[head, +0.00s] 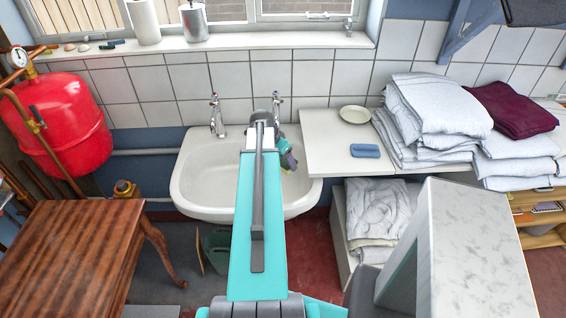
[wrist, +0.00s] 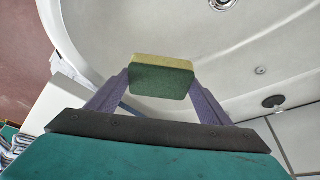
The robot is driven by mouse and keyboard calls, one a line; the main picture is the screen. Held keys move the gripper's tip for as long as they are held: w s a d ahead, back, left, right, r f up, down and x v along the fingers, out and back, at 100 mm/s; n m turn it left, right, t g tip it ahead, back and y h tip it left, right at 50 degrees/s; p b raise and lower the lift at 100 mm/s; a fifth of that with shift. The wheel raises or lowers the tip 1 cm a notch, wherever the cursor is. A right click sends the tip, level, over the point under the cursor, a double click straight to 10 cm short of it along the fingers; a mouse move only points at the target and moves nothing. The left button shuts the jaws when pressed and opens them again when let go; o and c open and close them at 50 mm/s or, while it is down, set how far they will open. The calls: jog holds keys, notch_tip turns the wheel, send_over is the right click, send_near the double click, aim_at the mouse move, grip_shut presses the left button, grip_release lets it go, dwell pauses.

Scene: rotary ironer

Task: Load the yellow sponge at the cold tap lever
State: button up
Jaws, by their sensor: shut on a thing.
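A sponge (wrist: 162,77) with a yellow layer and a dark green layer is pinched between the two purple fingers of my gripper (wrist: 160,84) in the wrist view. It is over the white sink basin (wrist: 130,28), with the drain (wrist: 222,3) at the top edge. In the head view my arm reaches over the sink (head: 198,185), and my gripper (head: 287,156) is at its right side, with the sponge only a small patch there. Two chrome taps stand at the sink's back: a left tap (head: 216,117) and a right tap (head: 277,107), partly hidden by my arm. Which is cold I cannot tell.
Right of the sink is a white counter (head: 325,155) with a blue block (head: 365,151), a pale dish (head: 354,114) and stacked folded linen (head: 440,105). A wooden table (head: 75,245) and a red tank (head: 65,120) stand left. A pale marble-topped block (head: 475,260) is near right.

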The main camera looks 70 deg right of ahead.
jog(key=w+d+f, duration=0.1)
jog(key=w+d, duration=0.1)
jog(key=d, duration=0.4)
jog(key=shift+w+f+b, duration=0.2)
jog(key=shift+w+b, duration=0.05)
jog(key=shift+b, duration=0.15)
jog(key=shift+d, duration=0.15)
jog(key=shift+w, duration=0.1)
dwell(0.4)
